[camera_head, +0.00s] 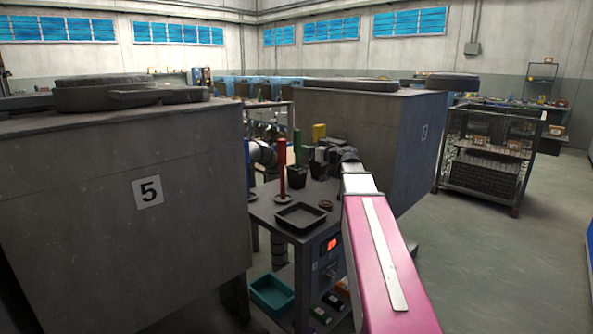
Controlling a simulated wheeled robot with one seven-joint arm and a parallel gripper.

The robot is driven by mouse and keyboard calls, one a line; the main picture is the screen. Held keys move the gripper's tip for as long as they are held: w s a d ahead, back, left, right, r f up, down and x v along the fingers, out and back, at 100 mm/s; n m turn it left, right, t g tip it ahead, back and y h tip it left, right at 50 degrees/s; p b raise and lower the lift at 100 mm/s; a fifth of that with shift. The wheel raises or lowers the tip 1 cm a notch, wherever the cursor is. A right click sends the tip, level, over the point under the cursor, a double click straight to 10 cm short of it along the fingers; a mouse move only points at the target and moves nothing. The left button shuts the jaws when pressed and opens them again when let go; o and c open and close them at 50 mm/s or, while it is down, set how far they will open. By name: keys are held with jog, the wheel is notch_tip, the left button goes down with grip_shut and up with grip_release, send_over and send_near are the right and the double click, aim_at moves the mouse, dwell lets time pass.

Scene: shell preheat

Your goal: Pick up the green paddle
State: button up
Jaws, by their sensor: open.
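The green paddle (297,144) is a thin upright green shape on the grey table between the two large grey blocks. Its lower part meets a small black holder (297,177); I cannot tell whether it stands in it or behind it. My gripper (314,163) is at the end of my arm, just to the right of the green paddle. It is open and small in view. I cannot tell whether its fingers touch the paddle or are around it.
A red paddle (282,166) stands left of the green one, and a blue one (247,166) farther left. A dark tray (300,217) sits at the table's front. Large grey blocks, the left one (120,215) marked 5 and another (385,140), flank the table.

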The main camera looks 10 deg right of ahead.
aim_at(299, 145)
jog(key=x, duration=0.8)
jog(key=shift+w+d+r, duration=0.1)
jog(key=shift+w, duration=0.05)
jog(key=c, duration=1)
